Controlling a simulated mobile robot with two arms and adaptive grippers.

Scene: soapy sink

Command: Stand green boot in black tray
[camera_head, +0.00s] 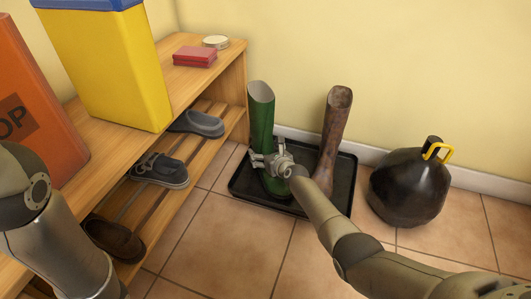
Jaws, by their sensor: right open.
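The green boot (261,112) stands upright at the left side of the black tray (346,200), on the floor against the back wall. My right gripper (268,160) is open at the lower part of the boot, its fingers close about the shaft. Whether they touch it cannot be told. The gripper and my right arm hide part of the boot's lower half and some of the tray. A brown, worn boot (334,125) stands upright at the tray's right side. My left arm shows at the lower left, but its gripper is out of view.
A wooden shelf (205,82) on the left holds several dark shoes, a yellow box (110,65), an orange box (35,100) and a red box (194,57). A black rounded container (408,188) with a yellow handle stands right of the tray. Tiled floor in front is clear.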

